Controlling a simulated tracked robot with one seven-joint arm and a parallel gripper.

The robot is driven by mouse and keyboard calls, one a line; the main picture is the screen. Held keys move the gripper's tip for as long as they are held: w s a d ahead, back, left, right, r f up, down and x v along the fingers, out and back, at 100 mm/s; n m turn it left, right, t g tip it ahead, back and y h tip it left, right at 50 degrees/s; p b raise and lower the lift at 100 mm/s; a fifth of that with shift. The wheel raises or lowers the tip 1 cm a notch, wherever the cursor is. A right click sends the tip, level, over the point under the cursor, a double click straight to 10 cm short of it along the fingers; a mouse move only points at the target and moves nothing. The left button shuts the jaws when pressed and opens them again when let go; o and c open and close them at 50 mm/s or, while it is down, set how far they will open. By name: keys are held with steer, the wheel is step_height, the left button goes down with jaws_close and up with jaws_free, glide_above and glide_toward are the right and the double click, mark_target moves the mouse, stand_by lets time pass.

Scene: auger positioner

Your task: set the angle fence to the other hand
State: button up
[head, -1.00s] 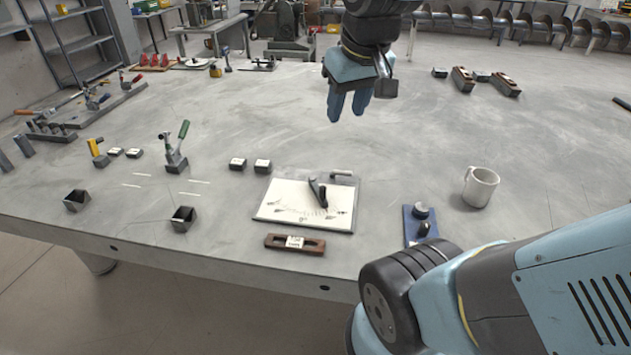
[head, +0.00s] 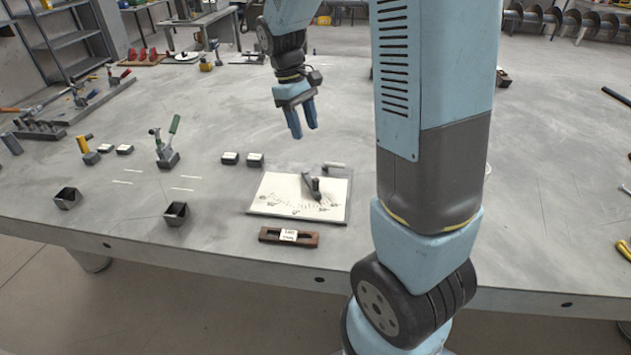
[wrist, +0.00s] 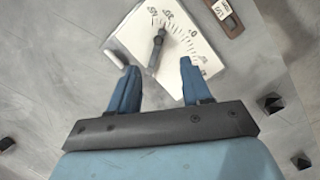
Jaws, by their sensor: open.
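The angle fence is a dark pivoting arm (head: 312,186) on a white scale plate (head: 275,194) with printed degree marks, lying on the grey table. In the wrist view the dark fence arm (wrist: 157,48) lies across the white plate (wrist: 131,33), its tip among the marks left of the 0. My gripper (head: 301,132) hangs above the table behind the plate in the head view, apart from it. In the wrist view my gripper's blue fingers (wrist: 160,85) are spread with nothing between them, and the fence shows beyond them.
A green-handled clamp (head: 168,148) and open dark boxes (head: 176,213) stand further left. My arm hides the table's right middle.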

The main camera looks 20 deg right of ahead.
steer(key=n+g+h, duration=0.1)
steer(key=g, duration=0.1)
glide_toward(315, 179)
steer(key=x, duration=1)
steer(key=shift+f, duration=0.35)
steer(key=shift+c, duration=0.3)
jaws_close()
